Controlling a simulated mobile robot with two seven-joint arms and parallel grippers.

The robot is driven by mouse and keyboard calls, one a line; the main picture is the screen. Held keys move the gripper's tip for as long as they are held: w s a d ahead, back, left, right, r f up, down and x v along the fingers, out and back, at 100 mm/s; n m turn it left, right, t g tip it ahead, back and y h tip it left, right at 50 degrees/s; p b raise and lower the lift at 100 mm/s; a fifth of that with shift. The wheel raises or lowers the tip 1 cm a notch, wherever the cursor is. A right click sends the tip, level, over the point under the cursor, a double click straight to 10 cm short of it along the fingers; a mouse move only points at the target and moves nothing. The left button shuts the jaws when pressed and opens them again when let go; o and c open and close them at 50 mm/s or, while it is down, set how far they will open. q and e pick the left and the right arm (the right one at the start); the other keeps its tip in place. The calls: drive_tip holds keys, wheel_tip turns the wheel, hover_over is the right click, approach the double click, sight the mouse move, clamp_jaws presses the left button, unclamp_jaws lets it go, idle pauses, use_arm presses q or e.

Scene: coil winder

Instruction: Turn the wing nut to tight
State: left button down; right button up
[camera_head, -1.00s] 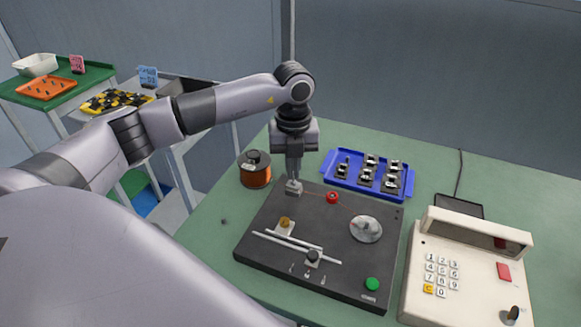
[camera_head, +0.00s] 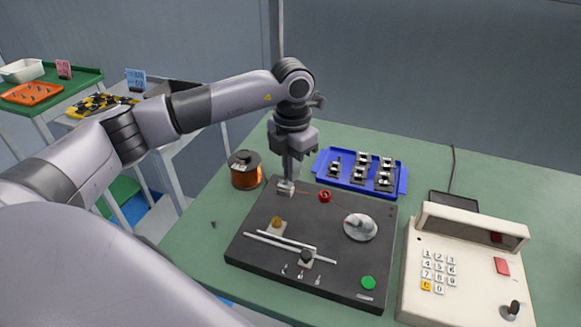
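My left gripper (camera_head: 287,180) points straight down at the back left corner of the black winder base (camera_head: 330,262). Its fingertips are at a small pale grey block (camera_head: 285,192) there, and a thin copper-coloured wire runs from that block toward a red ring-shaped part (camera_head: 325,196). The wing nut does not show clearly; the fingers cover the top of the block. The gap between the fingers is too small to make out. My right gripper is not in view.
A copper wire spool (camera_head: 245,172) stands close left of the gripper. A blue tray (camera_head: 402,180) with several small parts lies behind the base. The base also carries a brass knob (camera_head: 277,222), a silver disc (camera_head: 361,228) and a green button (camera_head: 368,283). A beige keypad box (camera_head: 462,262) stands right.

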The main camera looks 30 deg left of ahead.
use_arm(q)
drive_tip(key=m, duration=0.3)
drive_tip(key=shift+s+d+f+b, duration=0.25)
drive_tip(key=shift+s+f+b, duration=0.05)
drive_tip(key=shift+s, duration=0.05)
drive_tip(key=m, duration=0.1)
drive_tip(key=m+b, duration=0.1)
drive_tip(key=m, duration=0.1)
drive_tip(key=shift+s+d+m, duration=0.15)
drive_tip(key=shift+m, duration=0.15)
drive_tip(key=m, duration=0.3)
drive_tip(key=shift+s+d+b, duration=0.1)
drive_tip(key=shift+s+b, duration=0.1)
drive_tip(key=shift+b, duration=0.15)
drive_tip(key=shift+s+r+m+b, duration=0.15)
drive_tip(key=shift+m+b, duration=0.15)
drive_tip(key=shift+m, duration=1.1)
drive_tip(key=c, duration=1.3)
unclamp_jaws()
drive_tip(key=shift+r, duration=0.2)
